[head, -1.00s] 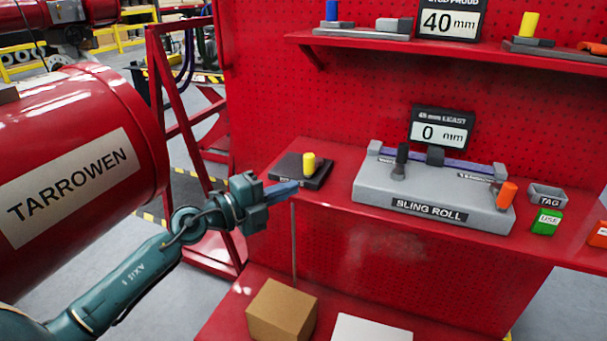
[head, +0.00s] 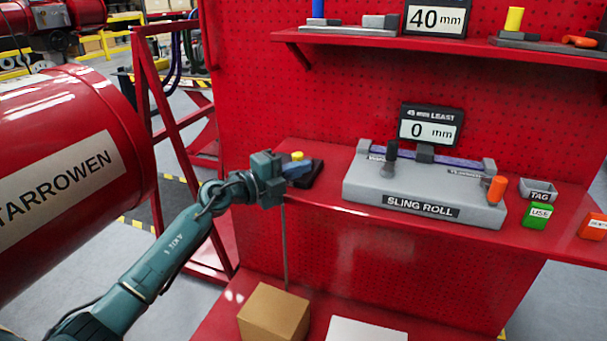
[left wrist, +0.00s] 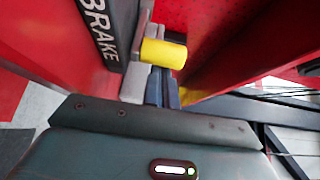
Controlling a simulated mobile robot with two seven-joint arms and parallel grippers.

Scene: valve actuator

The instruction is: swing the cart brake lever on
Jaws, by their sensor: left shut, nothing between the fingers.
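The cart brake is a dark block (head: 313,178) at the left end of the red shelf, with a yellow knob (head: 297,156) on it. In the left wrist view its plate reads BRAKE (left wrist: 98,28), and the yellow knob (left wrist: 162,53) sticks out sideways beside a grey bar (left wrist: 135,82). My left gripper (head: 298,170) is shut and empty, its blue-grey fingers in front of the block and partly covering it. In the left wrist view the fingertips (left wrist: 164,82) are close to the knob; I cannot tell whether they touch. My right gripper is out of view.
The grey SLING ROLL fixture (head: 425,195) stands right of the brake, with a 0 mm display (head: 430,130) behind it. A red TARROWEN drum (head: 70,170) is at left. A cardboard box (head: 274,313) sits on the lower shelf. Red pegboard rises behind.

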